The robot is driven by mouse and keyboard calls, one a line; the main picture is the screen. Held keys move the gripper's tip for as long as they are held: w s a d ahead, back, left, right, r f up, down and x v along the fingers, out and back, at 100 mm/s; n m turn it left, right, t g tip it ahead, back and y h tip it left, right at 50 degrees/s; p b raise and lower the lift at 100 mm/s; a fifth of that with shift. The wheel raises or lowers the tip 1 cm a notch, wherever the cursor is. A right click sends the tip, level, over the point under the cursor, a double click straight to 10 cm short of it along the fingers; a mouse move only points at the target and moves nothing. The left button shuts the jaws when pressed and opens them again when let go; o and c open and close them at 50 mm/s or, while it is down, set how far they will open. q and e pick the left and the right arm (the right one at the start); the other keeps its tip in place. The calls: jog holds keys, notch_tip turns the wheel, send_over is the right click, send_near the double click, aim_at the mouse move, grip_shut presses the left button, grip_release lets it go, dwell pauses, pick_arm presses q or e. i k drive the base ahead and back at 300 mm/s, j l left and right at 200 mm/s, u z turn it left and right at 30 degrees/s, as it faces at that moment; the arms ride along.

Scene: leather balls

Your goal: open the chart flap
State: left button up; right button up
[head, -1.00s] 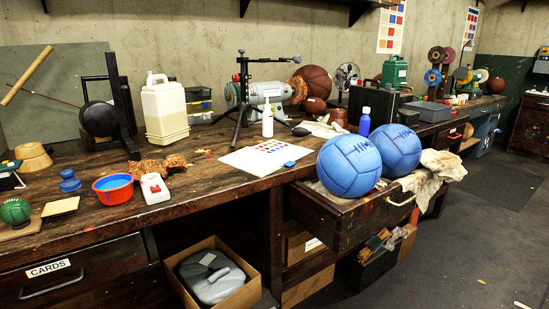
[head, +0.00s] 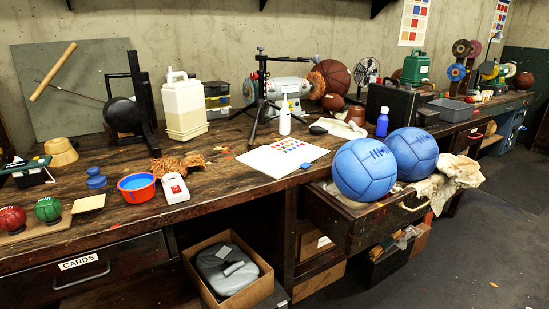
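A white chart sheet (head: 262,165) with rows of coloured patches lies flat on the bench, left of two blue balls. A small blue piece (head: 305,165) sits at its near right edge. I cannot tell whether it is fixed to the sheet, or which part of the chart is a flap. More charts with coloured squares hang on the back wall, one at the upper right (head: 415,22). Neither of my grippers is in view.
The blue balls (head: 364,169) rest in an open drawer (head: 345,228) jutting out right of the chart. A black tripod stand (head: 262,95) and white bottle (head: 285,118) stand behind it. An orange bowl (head: 137,187) and white box (head: 174,188) stand to its left.

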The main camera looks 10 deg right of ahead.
aim_at(276, 163)
jog(key=i+l+u, duration=0.15)
jog(key=l+u, duration=0.35)
jog(key=l, duration=0.45)
jog(key=l+u, duration=0.5)
jog(key=l, duration=0.45)
